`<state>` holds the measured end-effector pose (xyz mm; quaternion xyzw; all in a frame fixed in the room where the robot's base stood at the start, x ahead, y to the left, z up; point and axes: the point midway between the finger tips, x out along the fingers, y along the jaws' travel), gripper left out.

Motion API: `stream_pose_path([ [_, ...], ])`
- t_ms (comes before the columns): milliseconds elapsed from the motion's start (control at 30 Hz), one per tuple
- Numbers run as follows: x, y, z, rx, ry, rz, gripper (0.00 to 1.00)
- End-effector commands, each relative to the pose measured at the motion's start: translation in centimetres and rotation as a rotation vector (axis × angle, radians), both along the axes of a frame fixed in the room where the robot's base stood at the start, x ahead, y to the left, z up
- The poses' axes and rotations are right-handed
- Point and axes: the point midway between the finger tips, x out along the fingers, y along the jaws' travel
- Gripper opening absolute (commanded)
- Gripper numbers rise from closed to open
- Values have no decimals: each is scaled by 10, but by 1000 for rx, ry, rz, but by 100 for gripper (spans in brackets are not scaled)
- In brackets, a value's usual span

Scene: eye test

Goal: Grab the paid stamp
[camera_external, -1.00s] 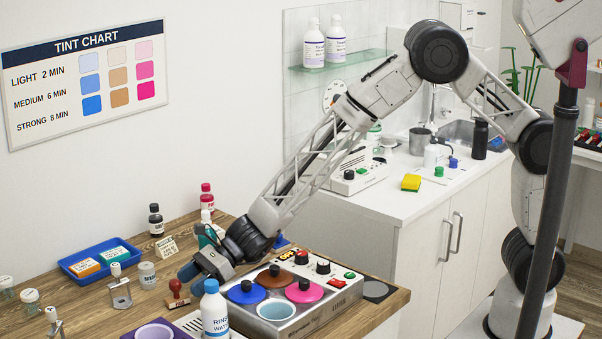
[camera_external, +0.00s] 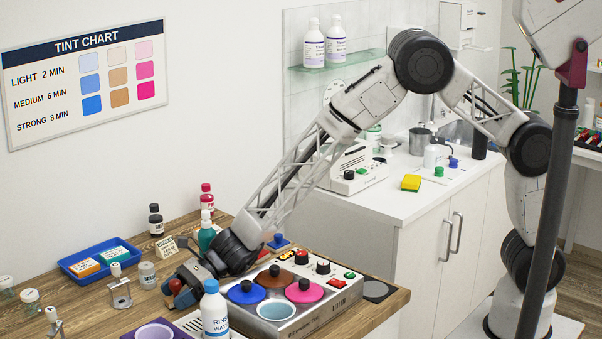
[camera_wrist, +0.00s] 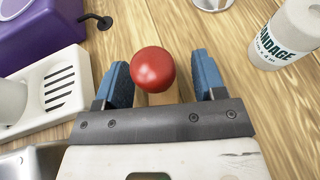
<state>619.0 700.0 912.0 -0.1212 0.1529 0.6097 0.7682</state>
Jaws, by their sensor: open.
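A stamp with a round red knob and a wooden body, which I take for the paid stamp, stands on the wooden counter; no lettering on it is readable. In the wrist view its red knob (camera_wrist: 153,69) sits between the two blue fingers of my gripper (camera_wrist: 155,82), with a gap on each side. My gripper is open around it and not clamped. In the external view the knob (camera_external: 175,286) shows at the fingertips of my gripper (camera_external: 180,288), and the stamp's lower part is mostly hidden.
A rinse water bottle (camera_external: 215,312) and a heater with coloured lids (camera_external: 247,291) stand close on the right. A metal stand (camera_external: 120,288) is to the left. In the wrist view a bandage roll (camera_wrist: 284,36), a purple device (camera_wrist: 40,30) and a white slotted tray (camera_wrist: 58,92) surround the stamp.

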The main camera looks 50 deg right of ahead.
Motion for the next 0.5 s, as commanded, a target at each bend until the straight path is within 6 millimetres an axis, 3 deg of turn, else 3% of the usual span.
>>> stream_pose_path([
  [500, 0, 0, 0, 0, 0, 0, 61],
])
